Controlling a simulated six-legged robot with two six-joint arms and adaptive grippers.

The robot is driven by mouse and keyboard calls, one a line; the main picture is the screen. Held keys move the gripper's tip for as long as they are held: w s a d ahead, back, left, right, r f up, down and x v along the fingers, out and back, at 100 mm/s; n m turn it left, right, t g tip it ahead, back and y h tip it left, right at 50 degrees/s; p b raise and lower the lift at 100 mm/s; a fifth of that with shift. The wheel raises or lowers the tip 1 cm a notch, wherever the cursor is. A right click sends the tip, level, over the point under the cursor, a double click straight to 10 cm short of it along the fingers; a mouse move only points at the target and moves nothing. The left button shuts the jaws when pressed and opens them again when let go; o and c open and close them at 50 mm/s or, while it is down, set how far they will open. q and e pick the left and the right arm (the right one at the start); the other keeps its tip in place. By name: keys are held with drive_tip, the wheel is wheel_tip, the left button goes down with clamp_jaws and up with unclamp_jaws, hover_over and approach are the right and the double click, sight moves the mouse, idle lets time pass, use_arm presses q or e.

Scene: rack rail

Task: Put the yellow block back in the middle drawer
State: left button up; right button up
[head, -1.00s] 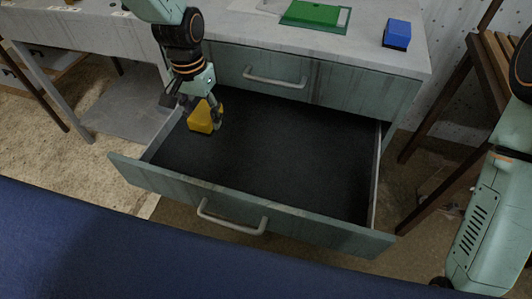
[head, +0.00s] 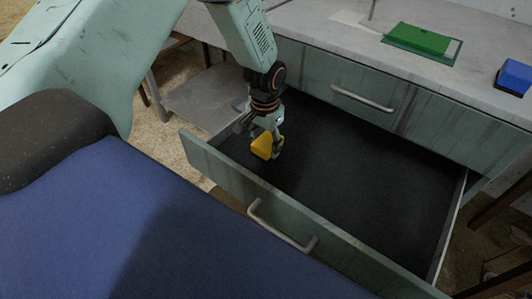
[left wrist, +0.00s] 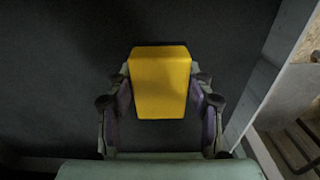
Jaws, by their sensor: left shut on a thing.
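The yellow block (head: 263,146) is between the fingers of my left gripper (head: 266,140), at the left end of the open drawer (head: 350,180). In the left wrist view the block (left wrist: 160,82) sits between both fingers, with the dark drawer floor behind it. My left gripper is shut on it and points down into the drawer. I cannot tell whether the block touches the drawer floor. The drawer is pulled out, with a dark empty floor and a pale handle (head: 280,228) on its front. My right gripper is not in view.
A closed drawer with a handle (head: 362,98) is above the open one. On the grey worktop (head: 470,75) are a green board (head: 425,40) and a blue block (head: 514,77). The drawer's right side wall (head: 450,228) is clear. My blue body fills the lower left.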

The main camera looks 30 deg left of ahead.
use_arm(q)
wheel_tip(320, 180, down, 2)
drive_tip(key=shift+s+d+f+b, duration=0.1)
drive_tip(key=shift+f+b, duration=0.15)
drive_tip(key=shift+b, duration=0.25)
drive_tip(key=shift+f, duration=0.3)
drive_tip(key=shift+a, duration=0.2)
drive_tip(key=shift+d, duration=0.15)
drive_tip(key=o, duration=1)
drive_tip(key=shift+f, duration=0.2)
drive_tip(key=shift+r, duration=0.1)
drive_tip(key=shift+r, duration=0.1)
